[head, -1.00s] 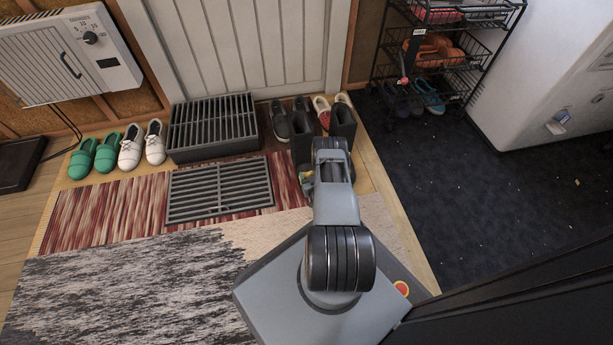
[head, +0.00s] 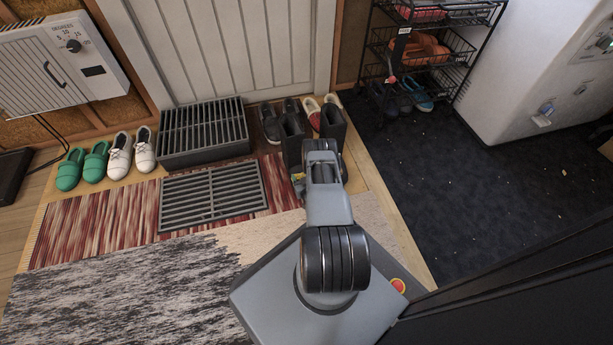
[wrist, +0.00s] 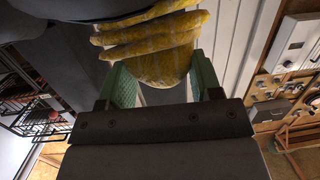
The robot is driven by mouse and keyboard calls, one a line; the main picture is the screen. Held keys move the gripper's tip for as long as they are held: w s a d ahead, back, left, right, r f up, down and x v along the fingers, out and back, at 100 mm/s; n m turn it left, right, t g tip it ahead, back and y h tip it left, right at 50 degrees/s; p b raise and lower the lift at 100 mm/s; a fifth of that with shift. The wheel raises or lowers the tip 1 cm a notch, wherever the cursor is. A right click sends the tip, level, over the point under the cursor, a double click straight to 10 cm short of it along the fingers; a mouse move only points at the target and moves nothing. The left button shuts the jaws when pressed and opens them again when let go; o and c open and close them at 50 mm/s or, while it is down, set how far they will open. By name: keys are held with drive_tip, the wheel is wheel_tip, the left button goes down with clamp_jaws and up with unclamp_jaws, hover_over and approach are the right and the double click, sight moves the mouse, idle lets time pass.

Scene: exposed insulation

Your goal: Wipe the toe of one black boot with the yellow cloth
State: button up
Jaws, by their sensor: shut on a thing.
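The yellow cloth (wrist: 160,62) is bunched between the green finger pads of my gripper (wrist: 161,80) in the wrist view. My gripper is shut on it. In the head view my arm hides most of the gripper; a small yellow-green patch (head: 298,178) shows at its left side. Two black boots, a left one (head: 292,138) and a right one (head: 333,124), stand upright just beyond my arm. Their toes are mostly hidden behind the arm. A dark surface fills the top left of the wrist view, close to the cloth; whether they touch cannot be told.
A black slatted box (head: 203,135) and a floor grate (head: 212,198) lie to the left, with white (head: 120,155) and green shoes (head: 69,169) beyond. A wire rack (head: 425,60) stands right.

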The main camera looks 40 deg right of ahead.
drive_tip(key=shift+w+a+r, duration=0.2)
drive_tip(key=shift+w+a, duration=1.15)
drive_tip(key=shift+s+d+f, duration=0.1)
drive_tip(key=shift+s+d, duration=0.35)
drive_tip(key=shift+d, duration=0.4)
drive_tip(key=shift+s+d, duration=0.4)
drive_tip(key=shift+d, duration=0.4)
drive_tip(key=shift+s+d, duration=0.3)
drive_tip(key=shift+d, duration=0.25)
drive_tip(key=shift+s+d, duration=0.3)
drive_tip(key=shift+d, duration=0.35)
drive_tip(key=shift+w+a+f, duration=0.1)
drive_tip(key=shift+w+a, duration=0.4)
drive_tip(key=shift+a, duration=0.45)
drive_tip(key=shift+w+a, duration=0.5)
drive_tip(key=shift+a, duration=0.5)
drive_tip(key=shift+w+a+f, duration=0.1)
drive_tip(key=shift+w+a, duration=0.4)
drive_tip(key=shift+a, duration=0.45)
drive_tip(key=shift+r, duration=0.1)
drive_tip(key=shift+s+d+r+p, duration=0.1)
drive_tip(key=shift+r+p, duration=0.25)
drive_tip(key=shift+r, duration=0.05)
drive_tip(key=r+p, duration=0.3)
drive_tip(key=s+r+p, duration=0.1)
drive_tip(key=r, duration=0.1)
drive_tip(key=shift+a+p, duration=0.3)
drive_tip(key=shift+p, duration=0.1)
